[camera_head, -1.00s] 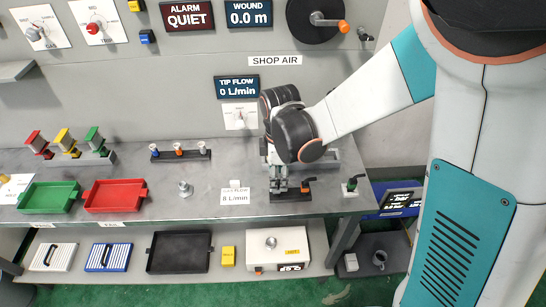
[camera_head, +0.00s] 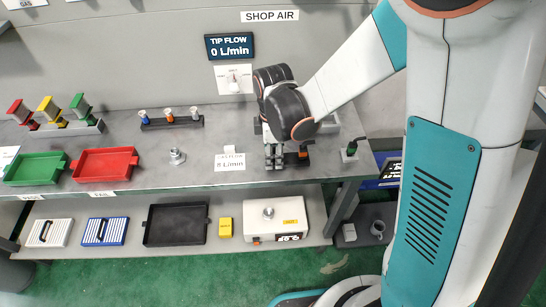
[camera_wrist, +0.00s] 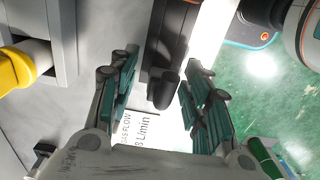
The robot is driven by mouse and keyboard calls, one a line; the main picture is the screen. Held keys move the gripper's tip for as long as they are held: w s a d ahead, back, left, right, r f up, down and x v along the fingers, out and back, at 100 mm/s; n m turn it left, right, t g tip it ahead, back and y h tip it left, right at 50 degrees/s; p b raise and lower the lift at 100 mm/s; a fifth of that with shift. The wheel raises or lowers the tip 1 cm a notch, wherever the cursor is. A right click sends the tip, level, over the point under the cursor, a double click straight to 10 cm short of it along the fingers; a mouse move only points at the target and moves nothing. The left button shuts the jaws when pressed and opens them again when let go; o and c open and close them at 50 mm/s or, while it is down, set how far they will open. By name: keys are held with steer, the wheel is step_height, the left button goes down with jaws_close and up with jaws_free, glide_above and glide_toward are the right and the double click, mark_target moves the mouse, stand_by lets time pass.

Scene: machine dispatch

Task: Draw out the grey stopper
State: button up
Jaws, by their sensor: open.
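The grey stopper appears to be the dark grey round peg (camera_wrist: 163,90) at the near end of a black block (camera_wrist: 172,40) in the wrist view. My gripper (camera_wrist: 160,100) is open, with one finger on each side of the peg and gaps visible between. In the head view my gripper (camera_head: 274,164) points down over the bench, right of the flow label (camera_head: 229,161). There, the gripper and wrist hide the stopper. The block's orange lever (camera_head: 303,152) shows just right of the fingers.
The grey bench (camera_head: 200,175) holds a red tray (camera_head: 106,163), a green tray (camera_head: 36,168) and a metal fitting (camera_head: 177,156) to the left. A green-topped valve (camera_head: 350,149) stands to the right. In the wrist view, a yellow part (camera_wrist: 15,70) on a grey stand lies left.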

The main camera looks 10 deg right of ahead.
steer(key=shift+c, duration=0.3)
jaws_close()
steer(key=shift+r, duration=0.15)
steer(key=shift+r+p, duration=2.05)
steer(key=shift+r, duration=0.85)
steer(key=shift+r+p, duration=0.85)
steer(key=shift+r, duration=0.4)
